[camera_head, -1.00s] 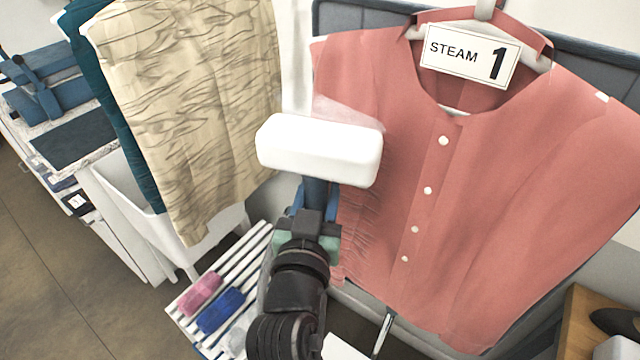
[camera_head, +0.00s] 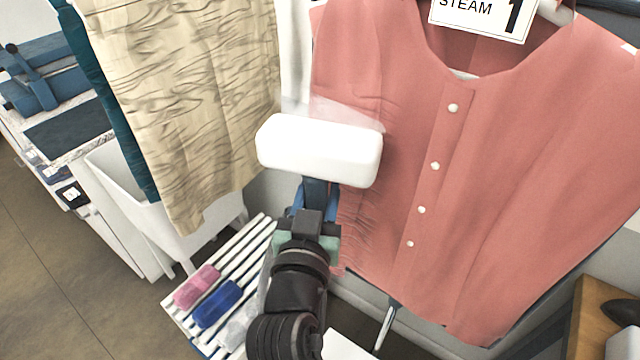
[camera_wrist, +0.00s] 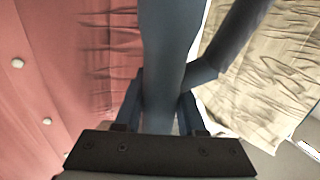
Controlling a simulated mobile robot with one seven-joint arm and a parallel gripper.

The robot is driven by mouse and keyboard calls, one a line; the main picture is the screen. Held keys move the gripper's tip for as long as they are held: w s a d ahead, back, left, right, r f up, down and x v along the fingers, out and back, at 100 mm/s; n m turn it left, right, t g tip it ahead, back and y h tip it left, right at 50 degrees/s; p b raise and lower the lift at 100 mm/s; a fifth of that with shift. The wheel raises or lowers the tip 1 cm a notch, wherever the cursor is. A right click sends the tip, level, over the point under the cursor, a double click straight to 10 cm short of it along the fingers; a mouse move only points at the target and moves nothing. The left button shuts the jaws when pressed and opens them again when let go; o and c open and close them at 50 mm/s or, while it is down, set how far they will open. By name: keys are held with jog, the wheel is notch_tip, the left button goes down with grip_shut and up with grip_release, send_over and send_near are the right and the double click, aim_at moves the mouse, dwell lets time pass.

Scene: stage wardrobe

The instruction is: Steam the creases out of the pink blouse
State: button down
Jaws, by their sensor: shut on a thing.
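The pink blouse (camera_head: 500,180) hangs on a hanger at the right, with a "STEAM 1" tag (camera_head: 482,14) at its neck. Its button side looks mostly smooth; creases show along its left side, beside and below the steamer head. My gripper (camera_head: 316,200) is shut on the steamer's blue-grey handle (camera_wrist: 165,60). The white steamer head (camera_head: 318,150) is at the blouse's left edge with faint vapour above it; I cannot tell whether it touches the cloth. In the wrist view the creased blouse part (camera_wrist: 110,50) is left of the handle.
A creased beige garment (camera_head: 190,90) and a teal one (camera_head: 110,100) hang at the left, close to the steamer head. A wooden surface (camera_head: 590,335) is at the lower right.

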jog(key=shift+f+b, duration=2.65)
jog(key=shift+f, duration=0.2)
notch_tip(320, 180, down, 10)
jog(key=b, duration=1)
jog(key=shift+f, duration=0.15)
notch_tip(320, 180, down, 10)
jog(key=b, duration=0.9)
jog(key=shift+b, duration=0.4)
jog(key=shift+f, duration=0.15)
jog(key=shift+f+b, duration=2.45)
jog(key=shift+f, duration=0.05)
jog(key=shift+f, duration=0.15)
jog(key=shift+f+b, duration=2.35)
